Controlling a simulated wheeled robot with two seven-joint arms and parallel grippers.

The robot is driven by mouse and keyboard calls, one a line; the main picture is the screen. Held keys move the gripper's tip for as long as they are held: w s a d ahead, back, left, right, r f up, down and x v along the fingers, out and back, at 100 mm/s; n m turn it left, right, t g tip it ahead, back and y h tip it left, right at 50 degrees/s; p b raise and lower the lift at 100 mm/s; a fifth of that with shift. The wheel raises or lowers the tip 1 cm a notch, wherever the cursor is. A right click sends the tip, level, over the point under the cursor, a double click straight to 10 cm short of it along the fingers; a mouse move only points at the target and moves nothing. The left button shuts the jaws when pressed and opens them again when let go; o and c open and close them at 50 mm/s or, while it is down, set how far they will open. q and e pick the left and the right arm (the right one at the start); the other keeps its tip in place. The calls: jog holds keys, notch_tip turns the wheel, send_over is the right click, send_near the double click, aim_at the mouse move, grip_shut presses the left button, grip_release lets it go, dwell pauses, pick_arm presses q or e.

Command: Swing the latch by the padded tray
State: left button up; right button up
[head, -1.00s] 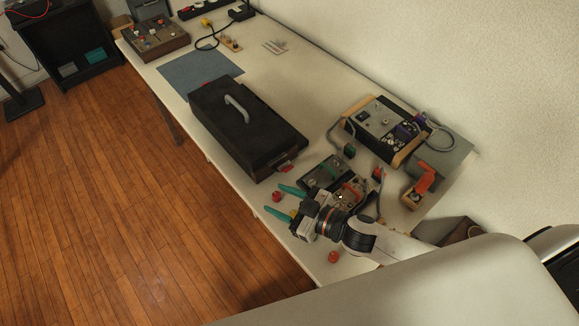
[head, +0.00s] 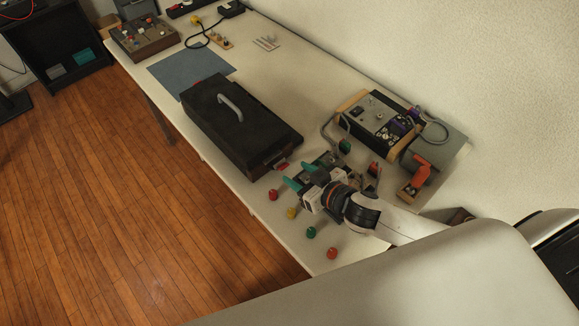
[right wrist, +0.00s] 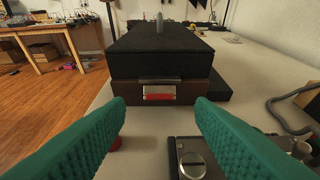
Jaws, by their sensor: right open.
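A black lidded case (head: 225,130) with a grey handle stands on the table; it fills the middle of the right wrist view (right wrist: 160,60). A red latch (head: 282,166) with a metal top edge is on its near end, also central in the right wrist view (right wrist: 159,93). The lid looks closed. My right gripper (head: 304,176) has teal fingers and is open and empty. Its fingers (right wrist: 160,105) point at the latch end, one on each side of the latch in that view, apart from it. I cannot make out which thing is the padded tray. My left gripper is not in view.
A dark device panel (right wrist: 192,158) lies under the right finger. A red knob (head: 273,195), yellow knob (head: 291,213), green knob (head: 311,232) and another red knob (head: 332,253) line the table's front. A wood-sided control box (head: 375,120) with cables stands at right. A blue mat (head: 185,72) lies behind the case.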

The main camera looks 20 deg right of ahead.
aim_at(285, 167)
jog(key=shift+x, duration=2.15)
jog(key=c, duration=1)
jog(key=w+r+g+h+p, duration=0.1)
jog(key=g+p, duration=0.1)
jog(key=p, duration=0.5)
jog(key=w+a+r+g+p, duration=0.1)
jog(key=r+g+p, duration=0.1)
jog(key=p, duration=0.5)
jog(key=shift+w+h+p, duration=0.15)
jog(key=shift+h+p, duration=0.2)
jog(key=shift+h, duration=0.05)
jog(key=shift+w+a+g+h+p, duration=0.15)
jog(key=shift+w+g+h+p, duration=0.2)
jog(key=shift+g+p, duration=0.6)
jog(key=shift+w+a+f+g+p, duration=0.1)
jog(key=shift+w+g+p, duration=0.15)
jog(key=shift+p, duration=0.1)
